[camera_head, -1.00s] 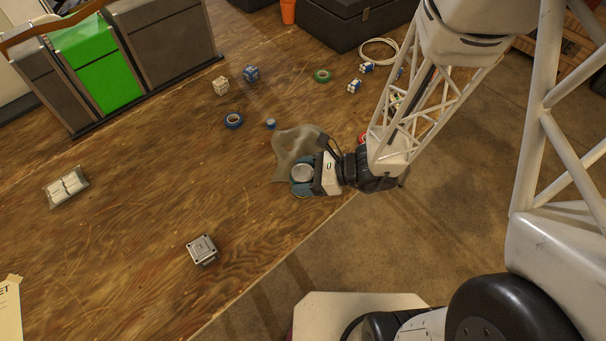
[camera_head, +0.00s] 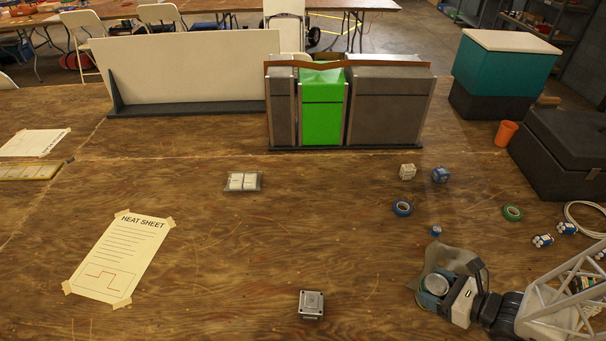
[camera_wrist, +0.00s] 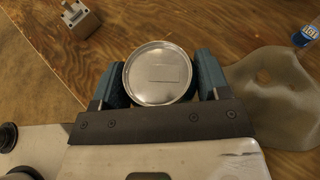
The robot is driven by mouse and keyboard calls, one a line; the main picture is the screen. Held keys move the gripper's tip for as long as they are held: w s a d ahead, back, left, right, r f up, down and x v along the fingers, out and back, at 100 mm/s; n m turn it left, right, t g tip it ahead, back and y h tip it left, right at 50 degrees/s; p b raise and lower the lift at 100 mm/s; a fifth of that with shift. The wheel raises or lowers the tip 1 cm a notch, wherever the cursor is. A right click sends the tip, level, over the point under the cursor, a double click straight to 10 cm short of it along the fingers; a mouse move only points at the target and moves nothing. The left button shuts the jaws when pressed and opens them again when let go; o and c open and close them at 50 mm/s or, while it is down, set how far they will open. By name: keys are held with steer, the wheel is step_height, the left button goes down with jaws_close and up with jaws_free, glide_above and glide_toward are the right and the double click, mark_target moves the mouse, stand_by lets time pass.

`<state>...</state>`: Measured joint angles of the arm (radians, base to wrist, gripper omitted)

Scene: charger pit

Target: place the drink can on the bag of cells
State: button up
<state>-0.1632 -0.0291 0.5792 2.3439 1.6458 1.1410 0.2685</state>
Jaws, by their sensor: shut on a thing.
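The drink can (camera_head: 436,284) shows its round silver top between the teal pads of my gripper (camera_head: 434,292) at the lower right of the head view. In the wrist view the can (camera_wrist: 158,72) is upright-looking, with a pad of my gripper (camera_wrist: 162,82) on each side; the jaws are shut on it. Its sides and base are mostly hidden. The bag of cells (camera_head: 243,181), a flat clear packet with white blocks, lies on the table left of centre, far to the left of my gripper and farther back.
A grey-green cloth (camera_head: 447,257) lies beside my gripper. A small grey metal box (camera_head: 311,304) stands at front centre. A green-and-grey bin unit (camera_head: 322,108) stands behind. Table around the bag is clear.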

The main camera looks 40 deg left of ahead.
steer(key=w+a+r+n+g, duration=0.1)
steer(key=w+a+n+g, duration=0.1)
steer(key=a, duration=1.2)
steer(key=w+a+n+g, duration=0.2)
steer(key=a, duration=1.2)
steer(key=s+a+r+n+g+h, duration=0.1)
steer(key=s+a, duration=0.5)
steer(key=a, duration=0.7)
steer(key=s+a+r+n+g, duration=0.1)
steer(key=s+a, duration=0.5)
steer(key=a, duration=0.7)
steer(key=shift+r+n+g+h, duration=0.2)
steer(key=shift+n+g+h, duration=0.15)
steer(key=shift+g, duration=0.35)
steer(key=shift+a, duration=0.2)
glide_above(243, 178)
steer(key=shift+w+f, duration=0.1)
steer(key=shift+f, duration=0.65)
steer(key=shift+f, duration=1.75)
steer(key=shift+f, duration=0.1)
